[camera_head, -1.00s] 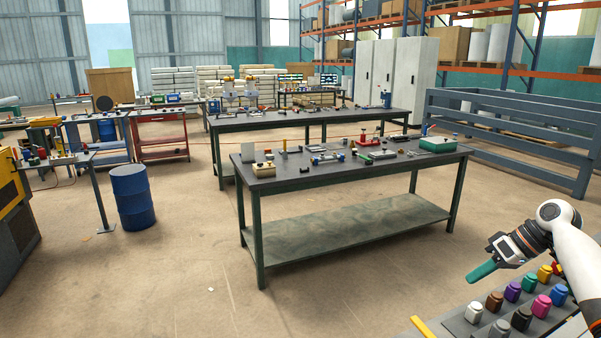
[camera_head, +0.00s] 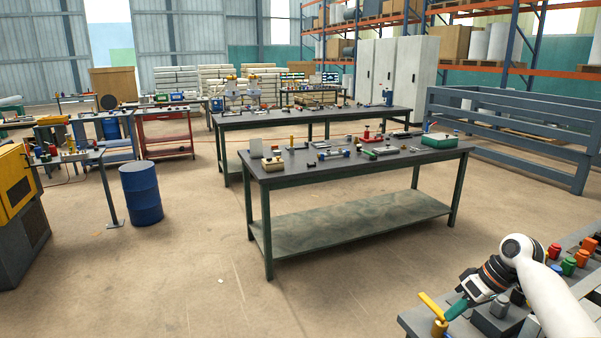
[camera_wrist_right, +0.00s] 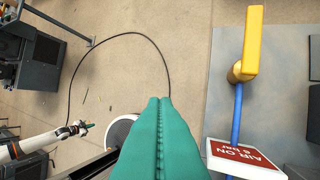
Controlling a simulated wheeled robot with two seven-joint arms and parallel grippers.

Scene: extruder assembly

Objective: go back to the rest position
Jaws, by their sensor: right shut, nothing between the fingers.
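My right gripper (camera_head: 458,309) is at the lower right of the head view, over the front edge of a grey bench. Its green fingers also fill the middle of the right wrist view (camera_wrist_right: 160,110), pressed together with nothing between them. A yellow valve lever (camera_head: 432,305) stands close to the left of the fingers in the head view. In the wrist view the yellow lever (camera_wrist_right: 249,50) is to their right, apart from them. My left gripper (camera_wrist_right: 85,126) shows small at the left of the wrist view; its finger state is too small to tell.
The grey bench (camera_head: 413,322) holds coloured jars (camera_head: 569,266) behind my right arm. A dark worktable (camera_head: 290,177) with parts and a blue barrel (camera_head: 141,193) stand ahead, with open floor between.

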